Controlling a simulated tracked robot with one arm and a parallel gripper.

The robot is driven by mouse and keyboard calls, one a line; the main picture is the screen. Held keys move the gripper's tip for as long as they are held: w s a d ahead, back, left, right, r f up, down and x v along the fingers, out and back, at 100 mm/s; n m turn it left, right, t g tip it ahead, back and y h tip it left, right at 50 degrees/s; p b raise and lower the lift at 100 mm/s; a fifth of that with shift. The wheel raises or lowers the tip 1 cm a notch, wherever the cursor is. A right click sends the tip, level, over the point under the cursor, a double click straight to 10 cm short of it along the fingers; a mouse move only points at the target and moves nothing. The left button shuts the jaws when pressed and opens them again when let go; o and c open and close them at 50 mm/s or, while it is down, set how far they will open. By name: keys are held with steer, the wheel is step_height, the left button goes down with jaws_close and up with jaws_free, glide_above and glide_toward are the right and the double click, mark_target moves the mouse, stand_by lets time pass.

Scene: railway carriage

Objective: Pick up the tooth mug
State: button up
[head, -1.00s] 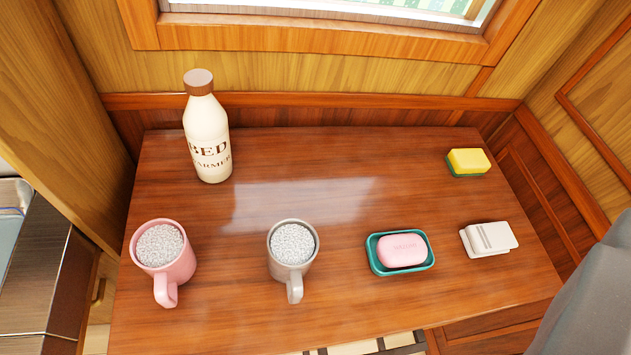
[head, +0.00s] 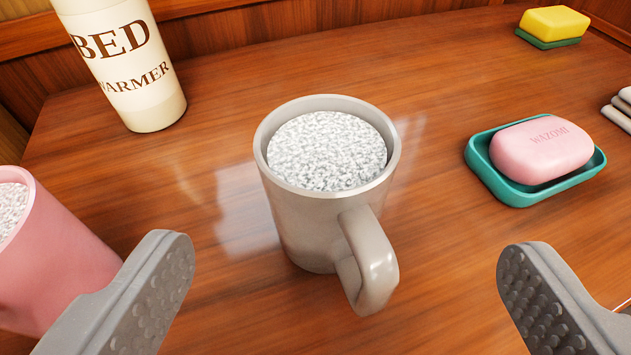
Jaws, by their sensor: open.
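A grey mug (head: 310,225) stands upright on the wooden table, filled to near its rim with something white and grainy. Its handle points toward me, slightly right. A pink mug (head: 55,270) with the same kind of filling stands at the left edge, partly cut off and partly behind my left finger. Which of the two is the tooth mug I cannot tell. My gripper (head: 347,257) is open and empty, its two fingers wide apart. The grey mug shows between the fingers, a little beyond them, with no contact visible.
A cream bottle (head: 130,65) marked "BED WARMER" stands at the back left. To the right are pink soap (head: 541,150) in a teal dish (head: 497,182), a yellow-green sponge (head: 553,25) and a whitish object (head: 622,110). The table (head: 420,55) is clear behind the grey mug.

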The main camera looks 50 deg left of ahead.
mark_target(327, 189)
steer(key=x, duration=0.4)
steer(key=shift+w+a+f+b, duration=0.2)
steer(key=shift+b, duration=0.1)
steer(key=shift+s+b+x, duration=0.25)
steer(key=shift+b+x, duration=0.65)
steer(key=shift+x, duration=1.75)
steer(key=shift+a, duration=0.15)
steer(key=c, duration=1.3)
